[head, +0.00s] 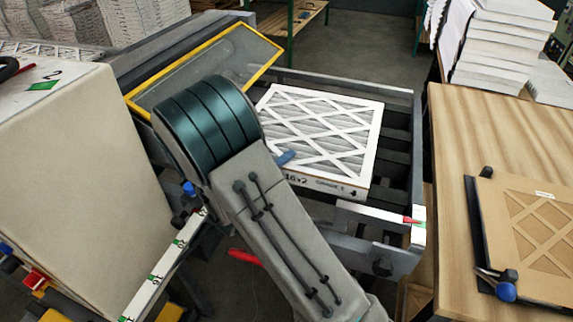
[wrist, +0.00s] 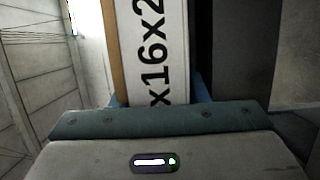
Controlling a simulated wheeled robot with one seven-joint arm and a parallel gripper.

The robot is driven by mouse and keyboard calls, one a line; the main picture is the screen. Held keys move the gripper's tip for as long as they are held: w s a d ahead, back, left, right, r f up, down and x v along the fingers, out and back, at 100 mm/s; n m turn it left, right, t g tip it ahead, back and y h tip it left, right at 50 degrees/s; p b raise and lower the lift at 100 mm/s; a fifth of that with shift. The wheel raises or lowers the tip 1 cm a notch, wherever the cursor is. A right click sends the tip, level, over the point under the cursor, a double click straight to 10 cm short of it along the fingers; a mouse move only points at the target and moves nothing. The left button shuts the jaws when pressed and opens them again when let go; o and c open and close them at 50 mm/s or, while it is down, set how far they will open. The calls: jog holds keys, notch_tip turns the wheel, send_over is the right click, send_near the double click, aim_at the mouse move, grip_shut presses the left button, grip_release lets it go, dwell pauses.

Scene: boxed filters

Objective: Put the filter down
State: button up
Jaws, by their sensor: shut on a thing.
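The filter (head: 335,128) is a square, white-framed panel with a criss-cross lattice over pleats. In the head view it lies about flat over the dark slatted rack (head: 397,155), behind my arm. I cannot tell whether it touches the slats. My gripper (head: 285,157) is at the filter's near left part, mostly hidden by my arm; a blue finger shows on top. In the wrist view, the filter's printed edge (wrist: 160,50) stands between the blue fingers of my gripper (wrist: 160,97), which is shut on it.
A yellow-framed clear panel (head: 215,65) stands left of the filter. A wooden table (head: 450,165) at right bears a brown filter (head: 545,225) in a dark holder. A large beige block (head: 80,170) fills the left. Stacked white filters (head: 500,50) stand at the back right.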

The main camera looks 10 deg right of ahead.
jog(key=shift+f, duration=0.2)
jog(key=shift+f+b, duration=0.65)
jog(key=shift+b, duration=0.25)
jog(key=shift+s, duration=0.1)
jog(key=o, duration=0.8)
jog(key=shift+f, duration=0.1)
jog(key=shift+o, duration=0.2)
